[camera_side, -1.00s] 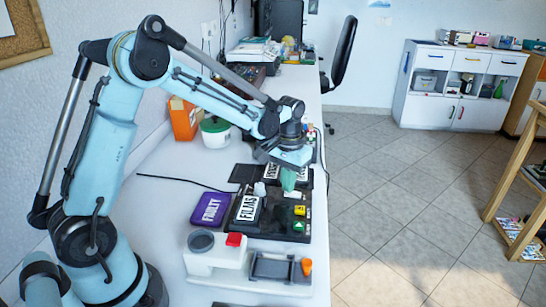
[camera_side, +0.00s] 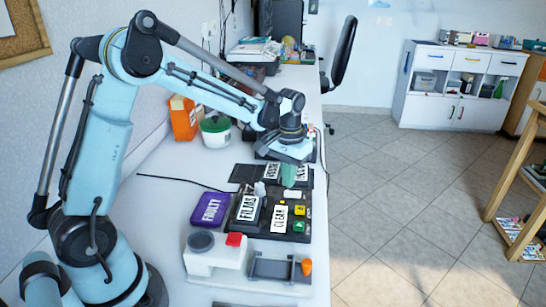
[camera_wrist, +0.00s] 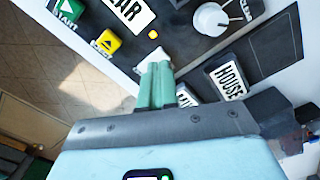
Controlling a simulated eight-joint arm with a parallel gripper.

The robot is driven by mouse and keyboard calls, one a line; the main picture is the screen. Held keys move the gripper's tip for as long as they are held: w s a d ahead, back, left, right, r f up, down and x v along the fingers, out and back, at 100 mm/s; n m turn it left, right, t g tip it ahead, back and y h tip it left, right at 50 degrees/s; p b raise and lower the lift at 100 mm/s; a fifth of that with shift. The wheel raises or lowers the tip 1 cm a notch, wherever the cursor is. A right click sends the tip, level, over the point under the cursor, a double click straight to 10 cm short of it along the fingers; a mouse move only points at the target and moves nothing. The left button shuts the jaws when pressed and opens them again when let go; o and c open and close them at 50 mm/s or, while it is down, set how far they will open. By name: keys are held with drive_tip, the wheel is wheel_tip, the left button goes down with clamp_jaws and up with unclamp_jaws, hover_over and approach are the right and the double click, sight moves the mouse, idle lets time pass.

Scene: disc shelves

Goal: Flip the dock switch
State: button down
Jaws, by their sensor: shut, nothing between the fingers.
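My gripper (camera_side: 288,176) is shut, its green fingers pointing down at the far side of a black dock panel (camera_side: 243,228). In the wrist view my gripper (camera_wrist: 155,70) has its fingertips right by a small white piece (camera_wrist: 150,53) on the panel, which looks like a switch; I cannot tell whether they touch. This white piece (camera_side: 292,194) also shows in the side view. The panel carries a FILAS label (camera_side: 248,207), a CLEAR label (camera_side: 279,218), a yellow button (camera_wrist: 106,41), a green START button (camera_wrist: 66,10) and a white knob (camera_wrist: 211,19).
Beyond the panel lies another label tile, HOUSE (camera_wrist: 229,78). A purple FAULTY bin (camera_side: 209,209) is left of the panel. The table's right edge is close.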

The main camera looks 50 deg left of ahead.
sight(288, 194)
drive_tip(key=shift+r, duration=2.3)
drive_tip(key=s+d+r+m+t, duration=0.1)
drive_tip(key=s+d+r+t, duration=0.1)
drive_tip(key=s, duration=0.5)
drive_tip(key=s+d+r+m+t, duration=0.2)
drive_tip(key=s+d+t, duration=0.1)
drive_tip(key=s+t, duration=0.2)
drive_tip(key=shift+s+d, duration=0.3)
drive_tip(key=shift+s, duration=0.85)
